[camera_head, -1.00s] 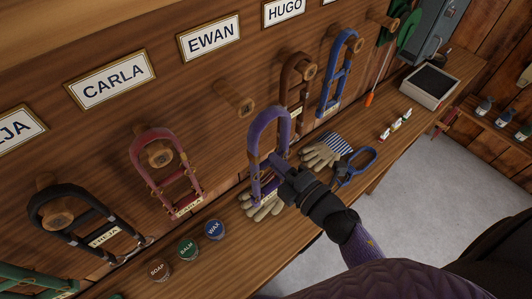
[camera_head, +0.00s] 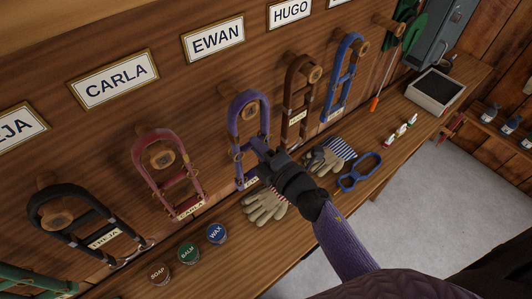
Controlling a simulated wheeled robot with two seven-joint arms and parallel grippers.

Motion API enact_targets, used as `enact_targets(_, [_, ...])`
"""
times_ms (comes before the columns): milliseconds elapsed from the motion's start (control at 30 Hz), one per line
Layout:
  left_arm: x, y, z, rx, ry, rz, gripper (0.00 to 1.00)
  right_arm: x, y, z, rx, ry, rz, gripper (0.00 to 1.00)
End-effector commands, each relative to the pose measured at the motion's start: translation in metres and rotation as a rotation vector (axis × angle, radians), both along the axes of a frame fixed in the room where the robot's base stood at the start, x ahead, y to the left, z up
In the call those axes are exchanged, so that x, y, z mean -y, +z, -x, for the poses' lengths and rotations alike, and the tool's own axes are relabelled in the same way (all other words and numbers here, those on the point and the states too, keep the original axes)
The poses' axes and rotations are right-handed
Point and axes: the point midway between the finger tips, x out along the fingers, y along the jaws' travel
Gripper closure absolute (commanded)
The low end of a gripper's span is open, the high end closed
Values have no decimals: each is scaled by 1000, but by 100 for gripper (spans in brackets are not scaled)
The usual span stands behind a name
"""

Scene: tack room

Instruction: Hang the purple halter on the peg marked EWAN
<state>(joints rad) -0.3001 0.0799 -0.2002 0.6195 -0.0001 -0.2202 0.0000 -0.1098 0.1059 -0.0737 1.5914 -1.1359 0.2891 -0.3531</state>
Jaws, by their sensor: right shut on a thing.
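The purple halter (camera_head: 235,127) is upright in front of the wall, under the EWAN sign (camera_head: 213,39). My right gripper (camera_head: 262,150) is shut on its right side, below the top loop. The halter's lower end, with a small name tag, hangs just above the bench beside the gloves. My left gripper is out of view.
A red halter (camera_head: 140,172) hangs close by on the left, and a brown halter (camera_head: 288,100) close on the right.

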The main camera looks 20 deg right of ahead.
Motion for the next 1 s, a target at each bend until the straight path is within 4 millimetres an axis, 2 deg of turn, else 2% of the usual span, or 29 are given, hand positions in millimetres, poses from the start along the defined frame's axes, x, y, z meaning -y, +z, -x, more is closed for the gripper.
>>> enact_targets(400, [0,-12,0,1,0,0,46,-11,-7,-30,2,1,-1,100])
enact_targets(1000, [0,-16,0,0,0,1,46,-13,-10,-35,1,0,-1,100])
